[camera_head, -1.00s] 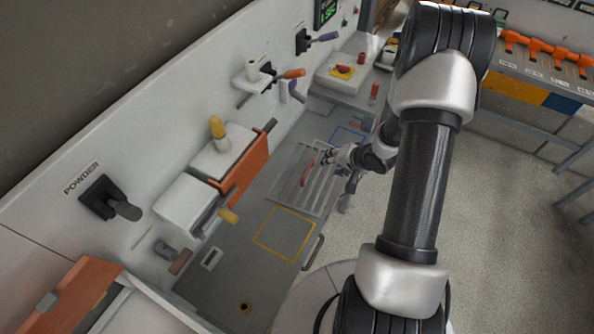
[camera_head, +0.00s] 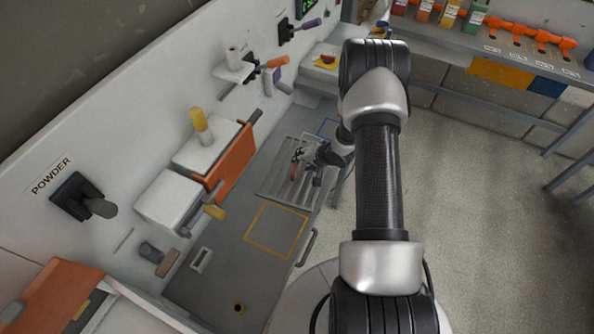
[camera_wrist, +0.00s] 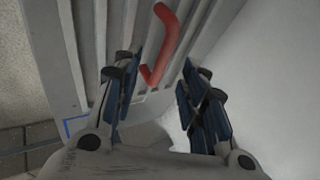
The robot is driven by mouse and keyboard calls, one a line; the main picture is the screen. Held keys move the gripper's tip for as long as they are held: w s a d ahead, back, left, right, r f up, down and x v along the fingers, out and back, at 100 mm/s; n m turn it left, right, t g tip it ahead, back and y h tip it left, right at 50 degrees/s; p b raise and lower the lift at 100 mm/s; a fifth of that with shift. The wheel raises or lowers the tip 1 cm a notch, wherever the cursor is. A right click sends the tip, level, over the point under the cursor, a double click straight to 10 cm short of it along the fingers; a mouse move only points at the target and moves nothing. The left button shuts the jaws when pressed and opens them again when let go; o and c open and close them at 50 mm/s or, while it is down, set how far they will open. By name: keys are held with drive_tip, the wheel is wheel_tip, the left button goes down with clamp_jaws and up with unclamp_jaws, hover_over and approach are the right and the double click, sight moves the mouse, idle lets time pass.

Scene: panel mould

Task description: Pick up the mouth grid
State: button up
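The mouth grid (camera_head: 272,186) is a grey slatted panel with a red bar handle (camera_head: 293,173), lying on the grey worktop. In the wrist view the handle (camera_wrist: 165,40) stands on the grid's slats (camera_wrist: 100,30). My gripper (camera_head: 303,157) is over the grid, close to the handle. In the wrist view my gripper (camera_wrist: 162,82) is open, and the near end of the handle shows between its blue-padded fingers. I cannot tell how far the fingertips are above the handle. The gripper appears empty.
A yellow outlined square (camera_head: 277,231) on the worktop is bare, nearer than the grid. A blue outline (camera_head: 327,127) is beyond it. An orange panel (camera_head: 232,160) and white boxes (camera_head: 172,198) stand to the left. A metal rail handle (camera_head: 307,247) lines the worktop's right edge.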

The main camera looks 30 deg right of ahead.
sight(299, 171)
drive_tip(key=b+x, duration=0.1)
drive_tip(key=x, duration=0.3)
drive_tip(key=shift+w, duration=0.15)
drive_tip(key=shift+c, duration=0.4)
clamp_jaws()
idle(0.6)
